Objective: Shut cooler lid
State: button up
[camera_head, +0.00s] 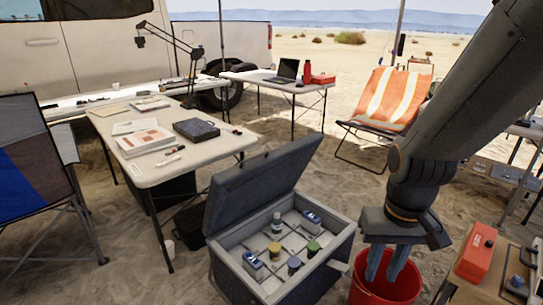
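The cooler (283,287) stands on the sand at bottom centre. Its dark grey lid (262,185) is raised, tilted up along the back left side. Inside are a light grid of compartments, two blue-and-white items (311,219) and several small jars or cans (276,222). My gripper (386,275) points down to the right of the cooler, apart from the lid.
A folding table (200,152) with papers and a black case stands behind left of the cooler. A small table at right holds a red box (476,254). An orange-striped chair (388,100) is behind. A blue-grey chair (35,165) is at left. Open sand lies behind the cooler.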

aim_at(236, 192)
jog(key=k, duration=0.6)
jog(key=u, duration=0.9)
jog(key=i, duration=1.45)
jog(key=z, duration=0.55)
